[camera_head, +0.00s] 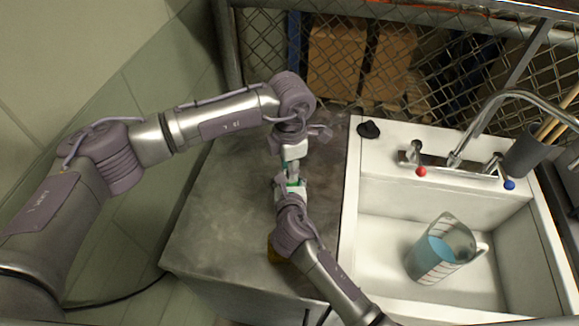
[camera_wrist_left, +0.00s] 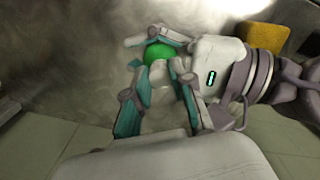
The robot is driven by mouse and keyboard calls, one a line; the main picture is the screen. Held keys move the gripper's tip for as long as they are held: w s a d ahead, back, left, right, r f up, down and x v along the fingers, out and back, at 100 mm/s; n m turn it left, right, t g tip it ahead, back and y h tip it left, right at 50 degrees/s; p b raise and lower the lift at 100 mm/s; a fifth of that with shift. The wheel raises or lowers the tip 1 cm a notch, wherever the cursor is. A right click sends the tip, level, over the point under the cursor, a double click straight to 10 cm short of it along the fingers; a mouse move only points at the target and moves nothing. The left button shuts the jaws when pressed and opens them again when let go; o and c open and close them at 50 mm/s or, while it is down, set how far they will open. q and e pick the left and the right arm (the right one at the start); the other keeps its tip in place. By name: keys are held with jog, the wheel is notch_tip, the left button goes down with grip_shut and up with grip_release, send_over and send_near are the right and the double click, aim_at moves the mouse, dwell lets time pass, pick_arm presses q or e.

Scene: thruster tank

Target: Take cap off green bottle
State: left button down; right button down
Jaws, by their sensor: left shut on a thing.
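The green bottle (camera_wrist_left: 166,50) shows as a round green patch in the left wrist view, and a small bit of green shows between the grippers in the head view. My left gripper (camera_head: 290,166) points down over the counter, and its fingers close together at a small pale piece, seemingly the cap (camera_wrist_left: 158,74), beside the green. My right gripper (camera_head: 291,183) comes from below in the head view. In the left wrist view its fingers lie on both sides of the green bottle. The fingers hide most of bottle and cap, so I cannot tell whether those two touch.
The grey metal counter (camera_head: 225,215) is mostly bare. A yellow block (camera_wrist_left: 258,37) lies near my right wrist. To the right is a white sink (camera_head: 351,215) holding a jug of blue liquid (camera_head: 437,252), with a tap (camera_head: 455,158) and a black plug (camera_head: 369,129). A mesh fence stands behind.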

pick_arm(q)
jog(key=shift+r, duration=0.2)
jog(key=shift+r, duration=0.9)
jog(key=shift+s+r, duration=0.1)
jog(key=shift+r, duration=1.95)
pick_arm(e)
jog(key=shift+c, duration=2.4)
grip_release()
jog(key=shift+o, duration=0.3)
jog(key=shift+s, duration=0.1)
